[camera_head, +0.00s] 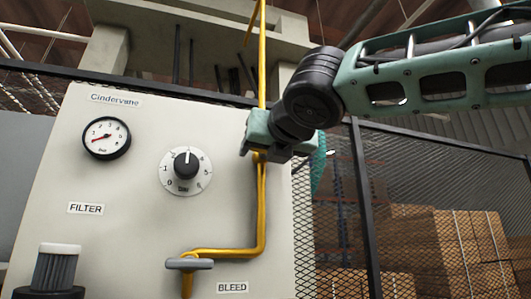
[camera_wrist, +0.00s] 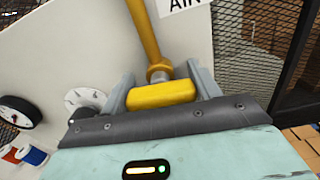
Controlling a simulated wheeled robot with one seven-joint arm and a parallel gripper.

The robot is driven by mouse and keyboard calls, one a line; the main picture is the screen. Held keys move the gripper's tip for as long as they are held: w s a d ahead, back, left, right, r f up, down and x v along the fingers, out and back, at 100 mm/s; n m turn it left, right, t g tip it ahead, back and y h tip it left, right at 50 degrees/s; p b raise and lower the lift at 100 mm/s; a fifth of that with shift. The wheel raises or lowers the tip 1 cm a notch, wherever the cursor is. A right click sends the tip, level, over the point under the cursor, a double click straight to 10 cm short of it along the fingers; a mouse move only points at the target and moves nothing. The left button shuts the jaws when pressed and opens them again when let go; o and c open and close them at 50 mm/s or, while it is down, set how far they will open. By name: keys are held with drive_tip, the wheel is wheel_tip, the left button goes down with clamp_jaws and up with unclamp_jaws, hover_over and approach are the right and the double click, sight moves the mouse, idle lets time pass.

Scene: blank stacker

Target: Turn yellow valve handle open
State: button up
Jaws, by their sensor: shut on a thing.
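The yellow valve handle (camera_wrist: 161,95) is a short rounded bar in the wrist view, below a grey collar on the yellow pipe (camera_wrist: 143,28). My gripper (camera_wrist: 161,84) has one finger at each end of the handle and is shut on it. In the head view my gripper (camera_head: 262,143) is at the panel's right side, over the yellow pipe (camera_head: 262,210). There it hides nearly all of the handle, so its angle to the pipe is hard to tell.
The pale panel (camera_head: 125,235) carries a gauge (camera_head: 106,138), a numbered dial (camera_head: 186,170) and a filter (camera_head: 57,268). A grey handle (camera_head: 188,264) sits on the lower pipe by the BLEED label (camera_head: 232,287). A mesh fence (camera_head: 430,170) and boxes (camera_head: 440,245) stand to the right.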

drive_tip(key=shift+f+m+b, duration=0.15)
drive_tip(key=shift+m+b, duration=3.4)
drive_tip(key=shift+m, duration=4.95)
drive_tip(key=o, duration=1)
drive_tip(key=shift+d, duration=0.1)
drive_tip(key=b+v, duration=0.4)
drive_tip(key=v, duration=1.3)
drive_tip(key=shift+s+b, duration=0.2)
drive_tip(key=shift+b, duration=0.2)
